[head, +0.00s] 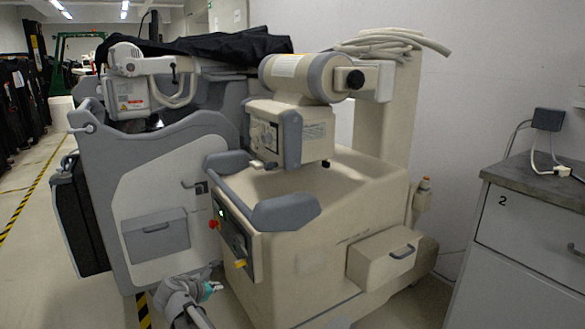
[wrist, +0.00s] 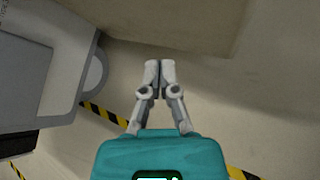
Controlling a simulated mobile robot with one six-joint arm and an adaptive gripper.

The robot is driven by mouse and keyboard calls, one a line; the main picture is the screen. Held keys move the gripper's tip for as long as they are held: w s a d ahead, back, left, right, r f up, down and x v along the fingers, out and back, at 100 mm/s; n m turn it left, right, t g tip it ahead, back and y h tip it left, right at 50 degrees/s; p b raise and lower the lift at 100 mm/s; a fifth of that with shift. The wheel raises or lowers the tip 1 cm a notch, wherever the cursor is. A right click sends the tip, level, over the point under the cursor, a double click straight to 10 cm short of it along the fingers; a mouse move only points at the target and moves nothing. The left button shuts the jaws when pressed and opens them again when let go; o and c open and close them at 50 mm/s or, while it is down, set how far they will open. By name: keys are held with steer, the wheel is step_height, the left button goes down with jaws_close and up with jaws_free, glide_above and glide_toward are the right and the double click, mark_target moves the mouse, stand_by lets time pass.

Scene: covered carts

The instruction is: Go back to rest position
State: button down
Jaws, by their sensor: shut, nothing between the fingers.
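My gripper (wrist: 160,72) is shut and empty in the wrist view, its two grey fingers together above the floor.
A grey cart (head: 100,150) with a black cover (head: 200,46) stands at the left. A cabinet (head: 530,225) marked 2 stands at the right. A yellow-black floor stripe (wrist: 105,115) runs beneath my gripper. An open aisle (head: 40,190) lies at the far left.

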steer(key=s+d+f+m+g+p, duration=0.1)
steer(key=s+d+m+g+p, duration=0.15)
steer(key=d+m, duration=0.7)
steer(key=s+d+f+m+g+p, duration=0.15)
steer(key=d+m+g, duration=0.25)
steer(key=d, duration=1.1)
steer(key=s+d+r+m+g+y+p, duration=0.1)
steer(key=s+d+m+g+y+p, duration=0.3)
steer(key=s+d+m, duration=1)
step_height(320, 180, up, 38)
steer(key=w+d+y+p, duration=0.1)
steer(key=p, duration=3.6)
steer(key=shift+w+n, duration=0.4)
steer(key=shift+n, duration=0.05)
